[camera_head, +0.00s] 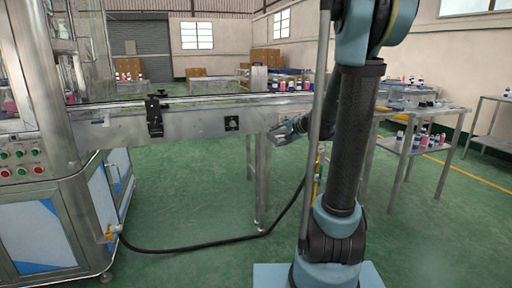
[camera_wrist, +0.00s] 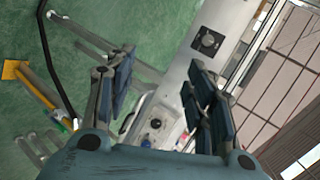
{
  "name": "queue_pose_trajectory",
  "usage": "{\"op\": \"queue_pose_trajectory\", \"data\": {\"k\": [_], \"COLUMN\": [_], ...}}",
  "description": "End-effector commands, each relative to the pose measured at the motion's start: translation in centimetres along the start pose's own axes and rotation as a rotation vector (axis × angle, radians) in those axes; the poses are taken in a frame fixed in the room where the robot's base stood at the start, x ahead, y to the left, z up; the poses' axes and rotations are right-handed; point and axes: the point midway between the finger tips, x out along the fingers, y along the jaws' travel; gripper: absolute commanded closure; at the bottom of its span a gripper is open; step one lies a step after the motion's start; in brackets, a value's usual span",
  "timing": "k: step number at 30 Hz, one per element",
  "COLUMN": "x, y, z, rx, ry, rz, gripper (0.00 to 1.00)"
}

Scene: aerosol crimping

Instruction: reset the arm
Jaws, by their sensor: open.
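My gripper (camera_head: 281,133) reaches out past my arm in the head view, in front of the conveyor's metal side and just below its top. In the wrist view its two dark blue fingers (camera_wrist: 161,85) stand wide apart with nothing between them. Behind them I see green floor and the conveyor's side (camera_wrist: 222,28) with a dark square plate (camera_wrist: 207,41). My upright arm hides part of the conveyor's right end in the head view.
A crimping machine (camera_head: 50,170) with buttons stands at the left, joined to the conveyor (camera_head: 190,122). A black hose (camera_head: 190,248) crosses the green floor. A table (camera_head: 440,110) with bottles stands at the right. The floor in the lower middle is mostly clear.

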Motion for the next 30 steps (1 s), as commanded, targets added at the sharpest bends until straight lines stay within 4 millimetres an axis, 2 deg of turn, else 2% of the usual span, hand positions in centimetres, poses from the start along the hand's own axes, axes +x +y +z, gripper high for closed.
{"op": "queue_pose_trajectory", "data": {"k": [3,8,15,21,30], "x": [-2.0,-4.6,-8.8,-12.4,-18.0], "y": [1.6,4.2,8.9,13.3,20.4], "z": [2.8,6.0,10.2,13.2,16.5], "rx": [-0.089,-0.207,-0.377,-0.511,-0.692], "ry": [-0.028,-0.067,-0.13,-0.187,-0.276], "rz": [0.073,0.173,0.327,0.46,0.661], "gripper": [0.51,0.51,0.51,0.51,0.51]}}
